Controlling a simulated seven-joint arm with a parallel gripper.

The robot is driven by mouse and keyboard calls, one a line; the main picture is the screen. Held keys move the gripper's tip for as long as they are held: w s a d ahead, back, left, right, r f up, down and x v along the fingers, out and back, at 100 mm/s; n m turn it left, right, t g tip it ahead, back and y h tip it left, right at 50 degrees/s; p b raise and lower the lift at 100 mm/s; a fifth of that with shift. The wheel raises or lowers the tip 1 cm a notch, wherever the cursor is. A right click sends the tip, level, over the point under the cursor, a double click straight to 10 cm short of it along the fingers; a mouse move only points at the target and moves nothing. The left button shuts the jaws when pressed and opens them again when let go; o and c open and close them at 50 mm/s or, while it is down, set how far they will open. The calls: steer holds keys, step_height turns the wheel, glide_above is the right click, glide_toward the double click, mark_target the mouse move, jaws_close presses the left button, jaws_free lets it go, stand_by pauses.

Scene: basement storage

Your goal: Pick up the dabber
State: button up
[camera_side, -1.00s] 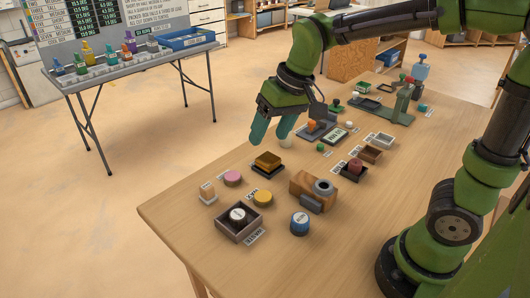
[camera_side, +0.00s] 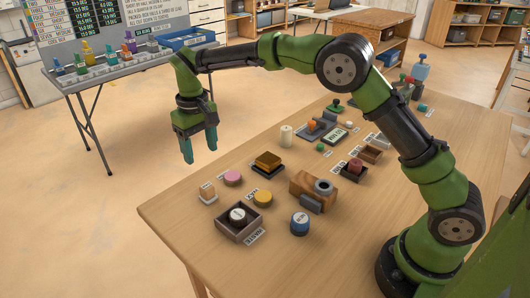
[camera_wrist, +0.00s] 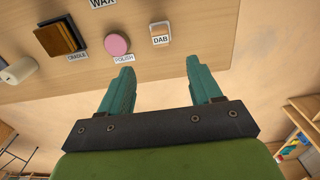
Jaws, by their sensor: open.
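The dabber (camera_side: 207,190) is a small pale tan block on a light base, upright near the left edge of the table in the side view. In the wrist view the dabber (camera_wrist: 159,28) shows at the top centre, with a DAB label beside it. My gripper (camera_side: 200,153) is open and empty, pointing down, raised beyond the table's far left edge in the side view. In the wrist view my gripper (camera_wrist: 160,67) has its fingers wide apart, with the dabber ahead of them and not between them.
A pink round polish piece (camera_side: 233,177) and a yellow round piece (camera_side: 263,198) stand close to the dabber. A dark tray (camera_side: 239,235), a cradle block (camera_side: 267,162) and a white cylinder (camera_side: 286,136) are nearby. The space around my gripper is free.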

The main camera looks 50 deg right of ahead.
mark_target(206, 186)
step_height(206, 186, down, 13)
steer(key=shift+s+r, duration=0.1)
stand_by(0.4)
steer(key=shift+c, duration=0.2)
steer(key=c, duration=1)
